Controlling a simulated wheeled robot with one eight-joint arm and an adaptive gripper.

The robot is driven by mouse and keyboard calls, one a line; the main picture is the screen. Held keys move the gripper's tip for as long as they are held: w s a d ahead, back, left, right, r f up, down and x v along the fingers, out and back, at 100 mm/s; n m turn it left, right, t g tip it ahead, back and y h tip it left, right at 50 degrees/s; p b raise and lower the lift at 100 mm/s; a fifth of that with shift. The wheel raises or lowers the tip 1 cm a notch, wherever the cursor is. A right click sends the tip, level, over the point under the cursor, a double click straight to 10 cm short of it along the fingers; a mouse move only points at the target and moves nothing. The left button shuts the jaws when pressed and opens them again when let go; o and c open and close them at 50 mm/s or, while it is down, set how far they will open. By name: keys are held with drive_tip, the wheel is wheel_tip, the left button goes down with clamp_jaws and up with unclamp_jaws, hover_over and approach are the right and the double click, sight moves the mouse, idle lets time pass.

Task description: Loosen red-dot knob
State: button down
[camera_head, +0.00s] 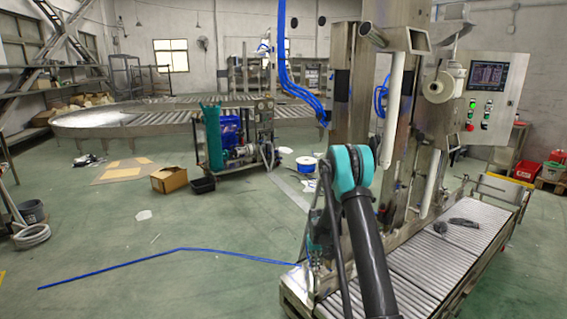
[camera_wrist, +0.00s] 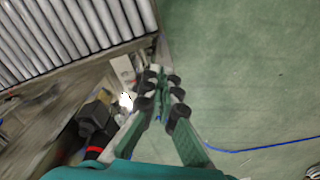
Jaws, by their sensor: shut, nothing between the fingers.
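I cannot pick out a knob with a red dot for certain in either view. In the wrist view, a dark fitting (camera_wrist: 95,113) with a brownish face lies left of my gripper, and a red band (camera_wrist: 93,149) shows below it. My gripper (camera_wrist: 160,72) is shut and empty, its fingertips together beside the conveyor frame's edge and over the green floor. It is apart from the dark fitting. In the head view, my arm reaches to the machine's near left corner, and I cannot make out the gripper there.
The roller conveyor (camera_head: 395,268) runs along the machine, with a dark tool (camera_head: 464,222) lying on it. A control panel (camera_head: 487,98) with buttons stands at right. A blue hose (camera_head: 180,250) crosses the floor. A cardboard box (camera_head: 169,179) and a pump cart (camera_head: 235,140) stand farther back. Left floor is mostly clear.

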drive_tip(key=shift+f, duration=0.9)
drive_tip(key=shift+w, duration=0.1)
drive_tip(key=shift+d, duration=0.75)
drive_tip(key=shift+w+d, duration=0.15)
drive_tip(key=shift+d, duration=0.45)
idle(0.3)
wheel_tip(320, 180, up, 6)
drive_tip(key=shift+s+d, duration=0.15)
drive_tip(key=shift+s, duration=0.2)
idle(0.5)
